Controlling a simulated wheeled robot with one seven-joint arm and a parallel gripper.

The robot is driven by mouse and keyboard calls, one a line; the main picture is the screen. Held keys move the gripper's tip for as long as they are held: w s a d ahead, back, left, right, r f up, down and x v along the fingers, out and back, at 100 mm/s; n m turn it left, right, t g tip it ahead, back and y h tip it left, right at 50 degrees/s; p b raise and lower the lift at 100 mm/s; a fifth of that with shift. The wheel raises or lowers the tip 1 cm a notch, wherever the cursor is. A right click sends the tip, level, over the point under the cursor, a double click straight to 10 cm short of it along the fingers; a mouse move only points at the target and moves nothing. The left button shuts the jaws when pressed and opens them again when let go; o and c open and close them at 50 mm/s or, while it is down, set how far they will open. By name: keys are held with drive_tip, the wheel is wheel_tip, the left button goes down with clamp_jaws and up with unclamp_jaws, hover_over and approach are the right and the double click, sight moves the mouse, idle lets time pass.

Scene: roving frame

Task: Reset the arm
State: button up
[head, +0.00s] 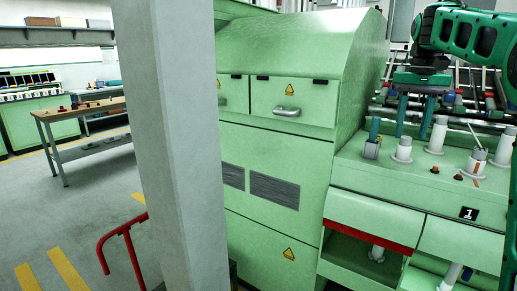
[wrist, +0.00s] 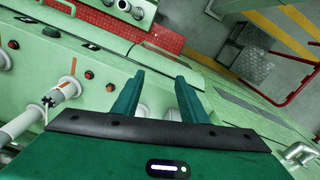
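My gripper (head: 413,134) hangs fingers-down at the upper right of the head view, above the green machine's deck (head: 455,165). Its two teal fingers stand apart with a clear gap and hold nothing. In the wrist view, my gripper (wrist: 157,77) shows the same open fingers over the green machine. White posts on the deck show beyond and between the fingers. My dark green arm reaches in from the upper right of the head view.
White posts (head: 437,135) rise from the deck close to my gripper. A grey pillar (head: 180,140) stands in front of the green cabinet (head: 275,175). A red rail (head: 125,245) is at the pillar's left. A wooden-topped workbench (head: 80,108) stands at left, with open floor before it.

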drive_tip(key=s+f+m, duration=0.1)
drive_tip(key=s+f, duration=0.7)
drive_tip(key=s, duration=0.4)
drive_tip(key=s+f+m, duration=0.1)
drive_tip(key=s+f, duration=0.7)
drive_tip(key=s, duration=0.5)
drive_tip(key=s+f, duration=0.8)
drive_tip(key=s, duration=0.5)
drive_tip(key=shift+a+f+m, duration=0.2)
drive_tip(key=shift+a+m, duration=0.2)
drive_tip(key=shift+c, duration=1)
